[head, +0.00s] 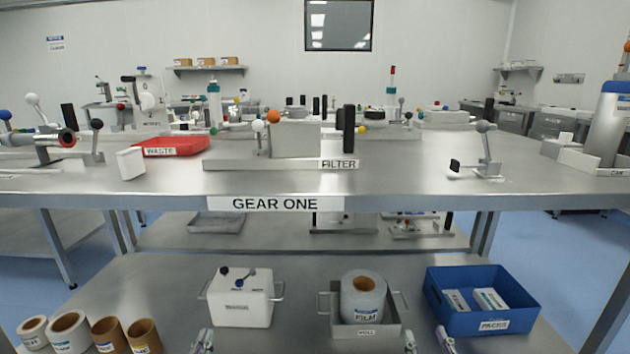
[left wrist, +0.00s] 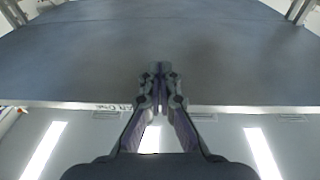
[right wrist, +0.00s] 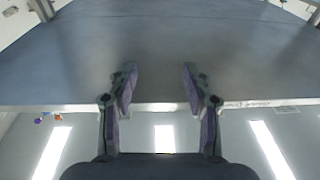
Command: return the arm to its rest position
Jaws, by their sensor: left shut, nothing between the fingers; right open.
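My left gripper (head: 203,342) shows only its tip at the bottom edge of the head view, in front of the white box. In the left wrist view its fingers (left wrist: 160,78) meet, with nothing between them. My right gripper (head: 428,341) shows two separate fingertips at the bottom edge of the head view, between the roll tray and the blue bin. In the right wrist view its fingers (right wrist: 158,82) stand wide apart and empty. Most of both arms is out of view.
The lower shelf holds a white box (head: 240,303), a film roll (head: 362,297) in a grey tray (head: 392,329), a blue packs bin (head: 470,318) and several rolls (head: 68,333). Above is the "GEAR ONE" bench (head: 400,185). Both wrist views show a broad grey surface (left wrist: 80,55) beyond the fingers.

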